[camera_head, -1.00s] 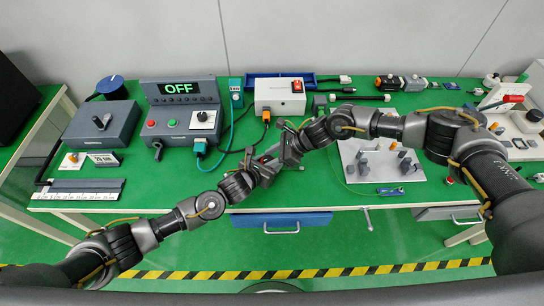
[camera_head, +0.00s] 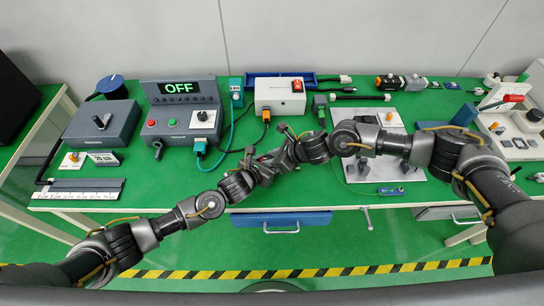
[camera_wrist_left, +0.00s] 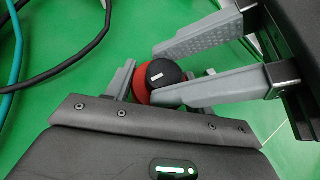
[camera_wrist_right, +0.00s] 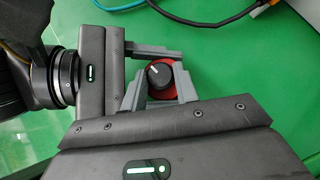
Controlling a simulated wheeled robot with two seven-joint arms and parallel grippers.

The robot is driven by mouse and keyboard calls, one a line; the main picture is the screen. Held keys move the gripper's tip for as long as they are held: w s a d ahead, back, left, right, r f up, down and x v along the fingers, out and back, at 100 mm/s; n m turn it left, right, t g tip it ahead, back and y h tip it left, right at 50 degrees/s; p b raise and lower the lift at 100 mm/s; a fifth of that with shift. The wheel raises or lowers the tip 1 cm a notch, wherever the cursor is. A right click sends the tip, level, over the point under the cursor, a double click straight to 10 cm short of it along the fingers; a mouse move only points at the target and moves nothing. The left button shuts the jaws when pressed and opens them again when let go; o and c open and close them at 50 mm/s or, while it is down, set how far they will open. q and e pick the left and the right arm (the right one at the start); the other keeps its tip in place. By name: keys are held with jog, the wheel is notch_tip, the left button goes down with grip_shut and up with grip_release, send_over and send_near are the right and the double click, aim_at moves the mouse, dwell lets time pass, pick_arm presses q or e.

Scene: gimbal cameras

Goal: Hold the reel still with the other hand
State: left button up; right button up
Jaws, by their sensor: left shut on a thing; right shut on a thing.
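The reel is a small red round body with a black cap bearing a white mark. It shows in the left wrist view (camera_wrist_left: 142,82) and the right wrist view (camera_wrist_right: 168,84), low over the green table. My left gripper (camera_head: 266,167) reaches it from the left, its jaws shut on the reel. My right gripper (camera_head: 284,155) comes from the right, its fingers on either side of the reel and shut on it. The two grippers meet at an angle, close together. In the head view the fingers mostly hide the reel.
Behind stand a control box (camera_head: 180,88) reading OFF, a white box with a red switch (camera_head: 280,97) and a blue tray (camera_head: 262,77). Cables (camera_head: 228,135) run close behind the grippers. A grey plate (camera_head: 405,165) lies right, partly under my right arm. The table's front edge is near.

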jog(key=shift+m+t, duration=0.3)
jog(key=o, duration=0.7)
